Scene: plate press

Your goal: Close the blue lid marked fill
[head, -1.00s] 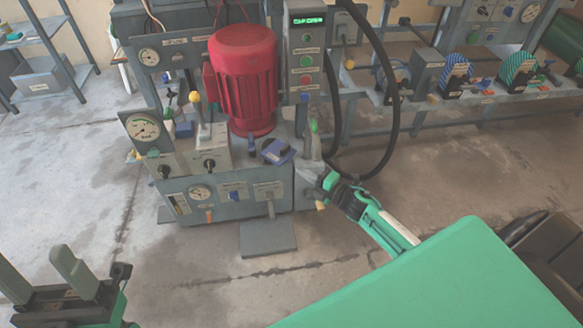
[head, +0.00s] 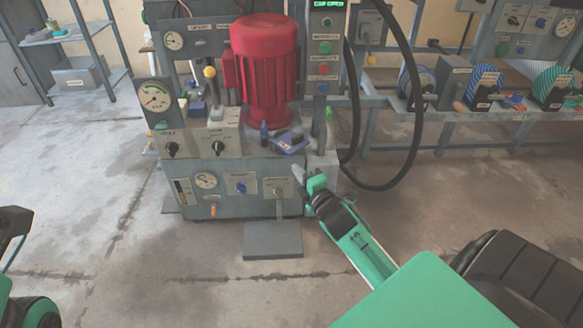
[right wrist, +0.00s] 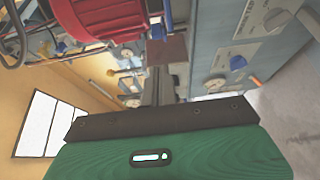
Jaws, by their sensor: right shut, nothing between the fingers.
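The blue lid (head: 289,141) sits on the top deck of the grey machine, just right of the red motor's foot. It looks slightly tilted; its lettering is too small to read, and I cannot tell how far open it is. A small dark blue upright piece (head: 264,133) stands at its left. My right gripper (head: 299,173) is shut and empty, in front of the machine's upper right front edge, below and apart from the lid. Its fingers show in the right wrist view (right wrist: 160,86). Of my left arm only a part shows at the left edge; its fingers are out of view.
The red motor (head: 265,75) stands behind the lid. A green-tipped lever (head: 329,130) stands to its right, with a control post (head: 324,60) and black hoses (head: 417,100) behind. Gauges and knobs line the machine's left. A grey pedal plate (head: 272,240) lies in front.

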